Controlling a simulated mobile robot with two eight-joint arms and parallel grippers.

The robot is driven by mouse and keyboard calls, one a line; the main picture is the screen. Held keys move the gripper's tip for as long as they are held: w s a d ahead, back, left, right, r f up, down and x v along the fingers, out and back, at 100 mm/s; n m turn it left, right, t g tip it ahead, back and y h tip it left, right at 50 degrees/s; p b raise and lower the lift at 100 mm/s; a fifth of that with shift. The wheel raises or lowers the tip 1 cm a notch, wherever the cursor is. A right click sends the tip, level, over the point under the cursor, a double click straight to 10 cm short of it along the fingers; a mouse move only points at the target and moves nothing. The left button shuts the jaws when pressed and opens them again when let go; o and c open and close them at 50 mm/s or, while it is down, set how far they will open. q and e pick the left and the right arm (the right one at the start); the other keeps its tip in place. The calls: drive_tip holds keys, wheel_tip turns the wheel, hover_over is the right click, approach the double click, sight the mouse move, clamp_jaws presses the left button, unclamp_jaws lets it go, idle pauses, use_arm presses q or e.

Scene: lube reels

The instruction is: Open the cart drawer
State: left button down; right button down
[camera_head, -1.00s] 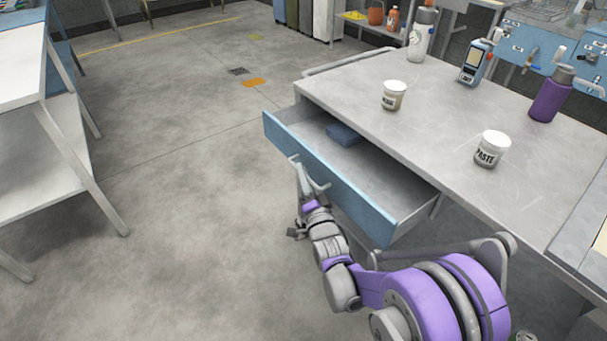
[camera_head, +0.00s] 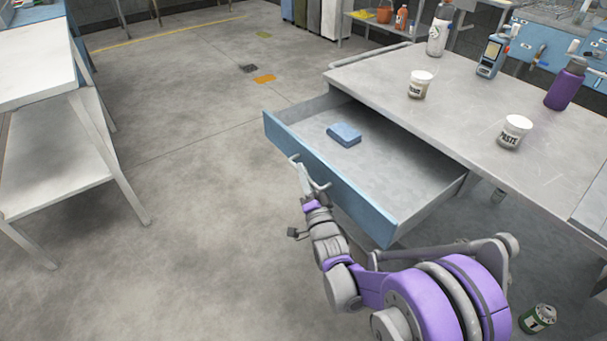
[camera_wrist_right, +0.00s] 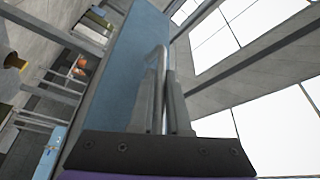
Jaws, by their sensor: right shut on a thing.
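The cart drawer (camera_head: 335,188) has a blue front and a grey inside, and it stands well out from under the cart's grey top (camera_head: 460,100). A blue folded cloth or sponge (camera_head: 344,134) lies inside it. My right gripper (camera_head: 308,182) is at the drawer front, shut on the drawer handle (camera_head: 295,160). In the right wrist view the fingers (camera_wrist_right: 166,95) close around the pale handle bar, with the blue drawer front (camera_wrist_right: 132,75) beside them. My left gripper is not in view.
Two white-lidded jars (camera_head: 515,131), a purple bottle (camera_head: 565,85), a handheld device (camera_head: 493,55) and a white bottle (camera_head: 439,30) stand on the cart. A green can (camera_head: 538,318) is on the floor at lower right. A shelf unit (camera_head: 60,160) stands left; the floor between is clear.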

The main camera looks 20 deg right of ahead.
drive_tip(key=shift+d, duration=0.1)
drive_tip(key=c, duration=0.9)
unclamp_jaws()
drive_tip(key=v, duration=1)
drive_tip(key=shift+s, duration=0.4)
